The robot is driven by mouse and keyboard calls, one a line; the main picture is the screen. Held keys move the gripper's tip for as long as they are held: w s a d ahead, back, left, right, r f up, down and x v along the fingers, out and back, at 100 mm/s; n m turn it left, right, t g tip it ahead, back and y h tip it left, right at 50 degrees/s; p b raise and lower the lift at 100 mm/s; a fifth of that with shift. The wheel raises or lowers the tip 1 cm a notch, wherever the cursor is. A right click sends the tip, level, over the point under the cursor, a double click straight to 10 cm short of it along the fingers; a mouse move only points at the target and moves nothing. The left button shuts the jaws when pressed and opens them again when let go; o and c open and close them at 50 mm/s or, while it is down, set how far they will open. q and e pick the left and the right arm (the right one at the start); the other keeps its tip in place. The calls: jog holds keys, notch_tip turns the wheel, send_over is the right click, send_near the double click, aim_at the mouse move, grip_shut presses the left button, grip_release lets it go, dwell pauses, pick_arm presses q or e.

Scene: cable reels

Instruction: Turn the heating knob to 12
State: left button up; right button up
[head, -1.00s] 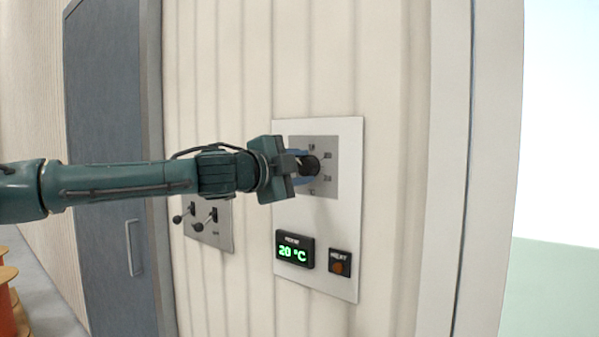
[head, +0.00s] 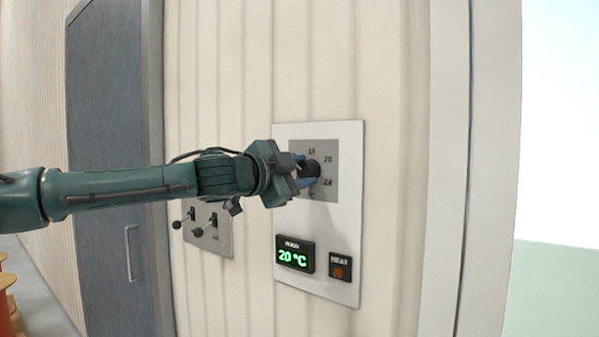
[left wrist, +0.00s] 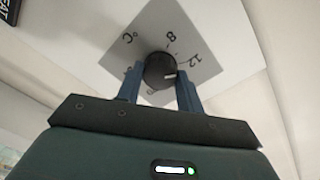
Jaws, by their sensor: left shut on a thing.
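The black heating knob (head: 312,168) sits on a grey dial plate (head: 326,188) on a white wall panel. My left gripper (head: 306,171) is shut on the knob, one blue finger on each side. In the left wrist view the knob (left wrist: 158,70) shows between the fingers (left wrist: 160,88). Its white mark points to the right, close to the 12 label and slightly below it in the picture. My right gripper is not in view.
Below the dial, a display (head: 294,255) reads 20 °C in green, beside a HEAT indicator (head: 340,267) with a dull orange lamp. A plate with two levers (head: 211,230) is left of the panel. A grey door (head: 110,170) stands further left.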

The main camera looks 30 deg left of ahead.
pick_arm(q)
jog(key=o, duration=1)
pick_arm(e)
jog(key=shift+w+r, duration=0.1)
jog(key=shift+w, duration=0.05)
pick_arm(q)
jog(key=s, duration=0.4)
jog(key=s+a, duration=0.1)
jog(key=s, duration=0.3)
jog(key=s+b, duration=0.1)
jog(key=s, duration=0.4)
jog(key=shift+a+r, duration=0.1)
jog(key=shift+a, duration=0.15)
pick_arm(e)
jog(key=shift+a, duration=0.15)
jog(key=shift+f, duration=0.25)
